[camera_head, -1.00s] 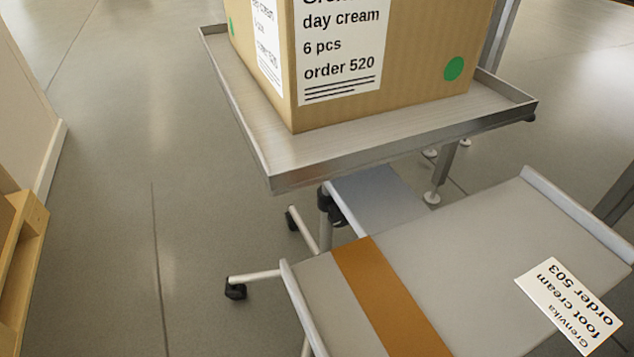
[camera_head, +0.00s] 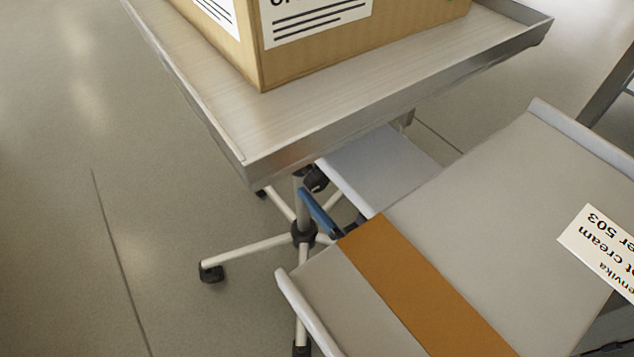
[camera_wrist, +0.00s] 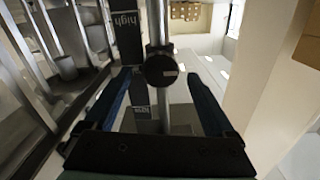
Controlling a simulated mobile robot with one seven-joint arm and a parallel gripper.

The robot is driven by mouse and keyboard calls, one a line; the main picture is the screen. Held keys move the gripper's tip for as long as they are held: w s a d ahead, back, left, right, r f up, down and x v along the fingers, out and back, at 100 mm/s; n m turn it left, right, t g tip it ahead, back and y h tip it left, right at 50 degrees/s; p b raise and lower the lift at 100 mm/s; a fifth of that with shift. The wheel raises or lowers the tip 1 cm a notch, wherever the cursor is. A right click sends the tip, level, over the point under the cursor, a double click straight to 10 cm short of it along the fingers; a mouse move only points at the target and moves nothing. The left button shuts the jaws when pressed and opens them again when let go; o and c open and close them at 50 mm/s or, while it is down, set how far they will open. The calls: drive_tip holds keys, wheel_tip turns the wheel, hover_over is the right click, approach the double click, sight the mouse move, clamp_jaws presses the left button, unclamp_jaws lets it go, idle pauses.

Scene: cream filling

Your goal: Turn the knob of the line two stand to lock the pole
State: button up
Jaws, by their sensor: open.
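The stand has a metal tray (camera_head: 330,135) on top, a pole (camera_head: 300,196) below it and white legs on black casters. Its black knob (camera_head: 316,180) sits high on the pole, partly hidden under the tray. In the wrist view the round dark knob (camera_wrist: 161,70) faces me, with a pale mark on it, in front of the upright pole (camera_wrist: 180,112). My gripper (camera_wrist: 158,80) is open, one blue finger on each side of the knob; I cannot tell whether either touches it. In the head view my blue gripper (camera_head: 322,213) shows just below the knob, partly hidden.
A cardboard box (camera_head: 340,55) stands on the tray. A grey surface with raised ends (camera_head: 500,200), an orange band (camera_head: 425,285) and an order 503 label (camera_head: 605,250) covers the lower right. A dark label reading "high" (camera_wrist: 126,22) shows beside the pole. Floor at left is clear.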

sight(322, 183)
drive_tip(key=shift+b+x, duration=0.4)
drive_tip(key=shift+x, duration=1.3)
drive_tip(key=c, duration=1.4)
drive_tip(key=shift+o, duration=0.2)
